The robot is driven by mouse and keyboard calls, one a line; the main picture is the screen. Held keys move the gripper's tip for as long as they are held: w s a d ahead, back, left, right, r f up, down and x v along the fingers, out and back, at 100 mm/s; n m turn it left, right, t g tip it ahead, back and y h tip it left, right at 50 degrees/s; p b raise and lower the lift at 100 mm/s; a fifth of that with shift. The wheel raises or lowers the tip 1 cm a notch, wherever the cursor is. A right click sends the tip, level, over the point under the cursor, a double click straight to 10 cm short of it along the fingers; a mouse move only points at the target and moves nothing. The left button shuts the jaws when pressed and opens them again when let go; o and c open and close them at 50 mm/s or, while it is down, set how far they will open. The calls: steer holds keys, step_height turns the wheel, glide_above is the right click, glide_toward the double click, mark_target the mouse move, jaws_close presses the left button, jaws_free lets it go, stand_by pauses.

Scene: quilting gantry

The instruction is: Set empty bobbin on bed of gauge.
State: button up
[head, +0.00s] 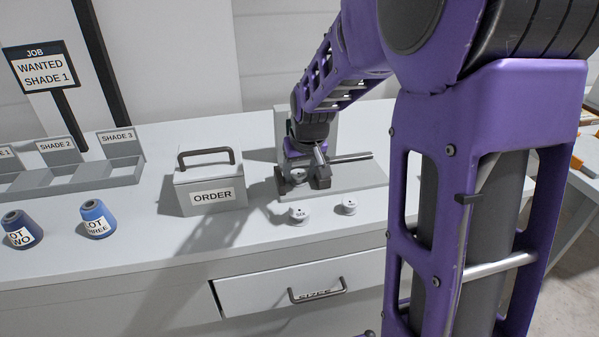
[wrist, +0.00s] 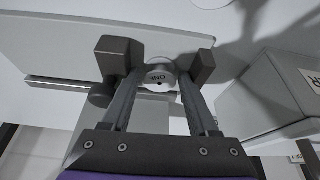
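My gripper (head: 304,184) is low over the near left part of the grey bed of the gauge (head: 352,187). Its fingers are on either side of a white bobbin marked ONE (wrist: 160,76), with no clear gap between fingers and bobbin. The bobbin also shows between the fingers in the head view (head: 297,174). I cannot tell whether its underside touches the bed. A rod (head: 350,158) lies along the gauge. A white bobbin marked SIX (head: 299,212) and another white bobbin (head: 349,206) stand on the table in front of the gauge.
A grey ORDER box (head: 210,187) with a handle stands left of the gauge. Two blue thread cones (head: 97,218) (head: 20,229) and a shade-labelled rack (head: 75,178) are further left. A drawer (head: 283,292) below the tabletop stands slightly open. My arm hides the right side.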

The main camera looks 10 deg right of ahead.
steer(key=shift+r, duration=0.25)
steer(key=p+v, duration=0.2)
steer(key=v, duration=1)
